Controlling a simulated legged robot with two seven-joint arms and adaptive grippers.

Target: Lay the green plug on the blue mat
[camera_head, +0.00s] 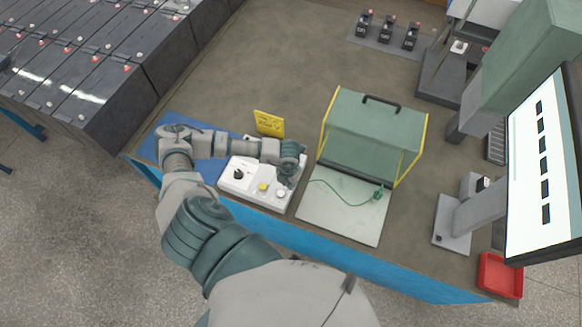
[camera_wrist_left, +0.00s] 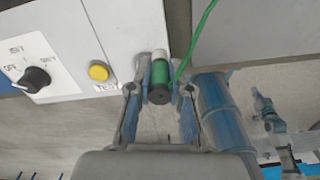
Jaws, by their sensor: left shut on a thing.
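The green plug (camera_wrist_left: 161,80) is a short green cylinder with a pale tip and a dark end. It sits between the fingers of my left gripper (camera_wrist_left: 161,92), which is shut on it, beside the white test box. In the head view my left gripper (camera_head: 288,174) is at the right end of that box, and the plug is hard to make out there. A thin green cord (camera_wrist_left: 207,30) runs up from the plug. The blue mat (camera_head: 218,172) lies to the left, behind the box and partly hidden by my left arm. My right gripper is out of view.
The white test box (camera_head: 256,190) has a dark knob and a yellow button. A yellow sign (camera_head: 269,124) stands behind it. To the right, the cord (camera_head: 340,202) reaches a green piece (camera_head: 377,194) on a pale plate (camera_head: 330,222) before a green-panelled guard (camera_head: 368,135).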

